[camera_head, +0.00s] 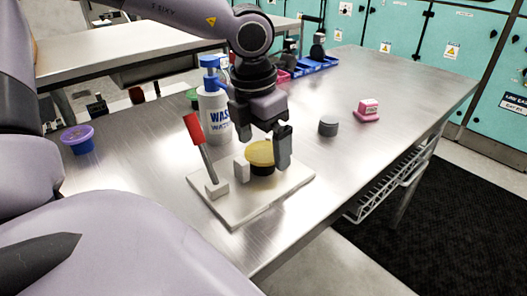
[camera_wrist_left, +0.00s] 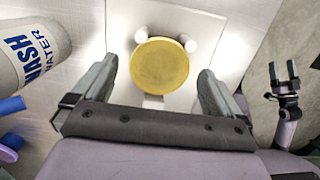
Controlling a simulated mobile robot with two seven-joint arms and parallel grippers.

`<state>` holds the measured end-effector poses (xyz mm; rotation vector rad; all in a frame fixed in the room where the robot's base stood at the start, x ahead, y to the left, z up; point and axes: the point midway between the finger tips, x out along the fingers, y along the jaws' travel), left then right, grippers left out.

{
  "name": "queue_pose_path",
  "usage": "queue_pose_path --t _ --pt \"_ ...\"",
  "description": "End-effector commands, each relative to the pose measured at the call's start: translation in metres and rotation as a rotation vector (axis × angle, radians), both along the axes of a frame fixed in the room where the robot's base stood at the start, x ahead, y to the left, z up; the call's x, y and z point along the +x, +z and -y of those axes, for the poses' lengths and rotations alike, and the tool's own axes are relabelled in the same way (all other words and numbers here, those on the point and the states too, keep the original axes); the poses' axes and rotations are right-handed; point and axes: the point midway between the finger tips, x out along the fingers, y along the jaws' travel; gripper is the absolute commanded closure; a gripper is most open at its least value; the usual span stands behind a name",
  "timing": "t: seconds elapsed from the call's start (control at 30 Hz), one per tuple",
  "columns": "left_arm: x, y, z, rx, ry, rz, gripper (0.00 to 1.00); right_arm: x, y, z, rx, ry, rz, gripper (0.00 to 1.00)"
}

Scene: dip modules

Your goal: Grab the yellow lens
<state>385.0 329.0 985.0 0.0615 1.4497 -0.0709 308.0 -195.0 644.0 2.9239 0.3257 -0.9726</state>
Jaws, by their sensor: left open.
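The yellow lens (camera_head: 260,150) is a round disc on a dark round base, standing on a pale fixture plate (camera_head: 240,212) on the metal table. In the left wrist view the lens (camera_wrist_left: 160,66) lies face-on, ahead of and between my fingers, with small white posts (camera_wrist_left: 141,34) around it. My left gripper (camera_head: 262,152) is open and points down over the lens, with one finger in front of its right side. The fingers do not appear to touch it. My right gripper (camera_wrist_left: 285,77) shows small at the right of the left wrist view, its fingers apart and empty.
A red-handled lever (camera_head: 194,135) rises from the plate's left side. A white wash bottle (camera_head: 214,112) stands close behind. A grey cylinder (camera_head: 328,127) and pink block (camera_head: 368,108) sit right; a purple-lidded jar (camera_head: 78,138) sits left. The right tabletop is mostly clear.

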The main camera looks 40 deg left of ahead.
Motion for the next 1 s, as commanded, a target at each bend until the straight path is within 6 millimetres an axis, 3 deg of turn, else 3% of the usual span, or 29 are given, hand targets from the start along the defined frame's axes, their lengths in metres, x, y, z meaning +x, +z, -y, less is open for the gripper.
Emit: queue_pose_path --t 0.17,0.3,0.33,0.73,0.87,1.0 --pt "0.0 0.0 0.0 0.0 0.0 0.0 0.03 0.0 0.0 0.0 0.001 -0.001 0.0 0.24" --pt "0.0 0.0 0.0 0.0 0.0 0.0 0.49 0.0 0.0 0.0 0.001 -0.002 0.0 0.24" --pt "0.0 0.0 0.0 0.0 0.0 0.001 0.56 0.0 0.0 0.0 0.001 -0.002 0.0 0.24" --pt "0.001 0.006 0.0 0.001 0.0 0.003 0.56 0.0 0.001 -0.001 0.003 -0.004 -0.001 0.24" --pt "0.001 0.02 0.0 0.001 0.0 0.005 0.56 0.0 0.002 0.0 0.003 -0.004 -0.001 0.24" --pt "0.002 0.047 0.0 0.001 0.001 0.008 0.56 0.0 0.004 0.0 0.002 -0.004 0.0 0.24"
